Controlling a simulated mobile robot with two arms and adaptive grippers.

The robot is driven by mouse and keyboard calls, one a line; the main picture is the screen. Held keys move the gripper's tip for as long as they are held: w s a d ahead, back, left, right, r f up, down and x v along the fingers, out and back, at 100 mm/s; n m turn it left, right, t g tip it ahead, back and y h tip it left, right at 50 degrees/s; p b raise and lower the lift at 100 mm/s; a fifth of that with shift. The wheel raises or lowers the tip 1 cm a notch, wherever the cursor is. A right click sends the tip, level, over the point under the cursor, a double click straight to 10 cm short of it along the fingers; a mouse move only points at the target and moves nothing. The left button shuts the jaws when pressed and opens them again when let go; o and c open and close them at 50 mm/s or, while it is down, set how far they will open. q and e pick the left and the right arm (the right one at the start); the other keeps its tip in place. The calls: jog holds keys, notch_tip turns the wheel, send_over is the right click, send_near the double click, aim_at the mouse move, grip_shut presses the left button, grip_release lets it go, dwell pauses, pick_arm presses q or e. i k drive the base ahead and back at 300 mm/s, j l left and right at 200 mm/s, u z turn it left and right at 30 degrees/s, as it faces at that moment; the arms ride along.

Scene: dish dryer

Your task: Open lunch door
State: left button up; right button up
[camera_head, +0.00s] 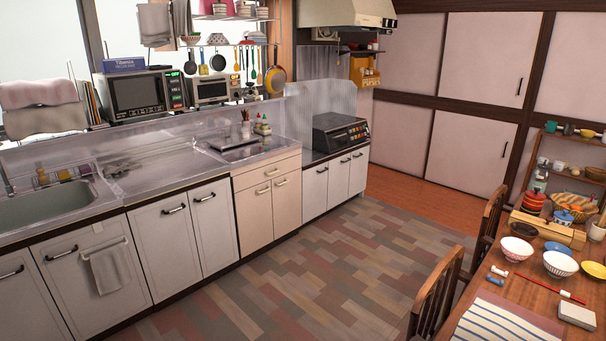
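No door in view is marked as the lunch door, and I cannot tell which one it is. Light sliding doors (475,152) in dark frames line the back right wall, and they look shut. White cabinet doors (165,235) with dark handles run under the counter and are shut. A beige cabinet (270,200) with a drawer and two doors stands among them, also shut. A microwave (139,94) with a dark closed door sits on the shelf above the counter, with a smaller oven (212,90) beside it. Neither of my grippers is in view.
The patchwork floor (290,275) is clear between the counter and the wooden table (500,290). Chairs (436,297) stand at the table's left side. Bowls (559,264) and chopsticks lie on the table. A stove (340,132) stands at the counter's far end.

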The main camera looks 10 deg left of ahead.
aim_at(254, 210)
jog(key=i+j+u, duration=0.25)
jog(key=i+u, duration=0.75)
jog(key=i, duration=0.15)
jog(key=i+l+z, duration=0.2)
jog(key=i, duration=0.7)
jog(key=i+l+z, duration=0.25)
jog(key=i, duration=0.6)
jog(key=j, duration=0.05)
